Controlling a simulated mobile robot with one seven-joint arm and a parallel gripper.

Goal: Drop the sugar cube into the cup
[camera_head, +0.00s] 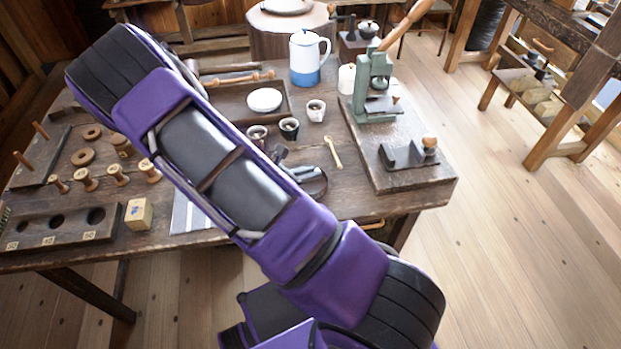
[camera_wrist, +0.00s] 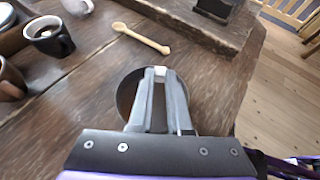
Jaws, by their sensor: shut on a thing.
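My gripper (camera_wrist: 159,76) is shut on a small white sugar cube (camera_wrist: 160,70), which shows between the fingertips in the wrist view. The gripper is over a round dark dish (camera_wrist: 128,92), partly hidden by the fingers; the height above it is hard to tell. Three cups stand left of the gripper in the wrist view: a dark one with dark liquid (camera_wrist: 48,42), a brownish one (camera_wrist: 10,82) at the edge, and a pale one (camera_wrist: 79,6) at the top. In the head view they are a dark cup (camera_head: 289,129), another cup (camera_head: 256,132) and a pale cup (camera_head: 316,111).
A wooden spoon (camera_head: 333,152) lies right of the cups. A board (camera_head: 415,165) with a green press (camera_head: 373,85) stands at the right. A white bowl (camera_head: 264,100) and a blue-white pot (camera_head: 307,62) are behind. Wooden spools (camera_head: 86,180) stand at the left.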

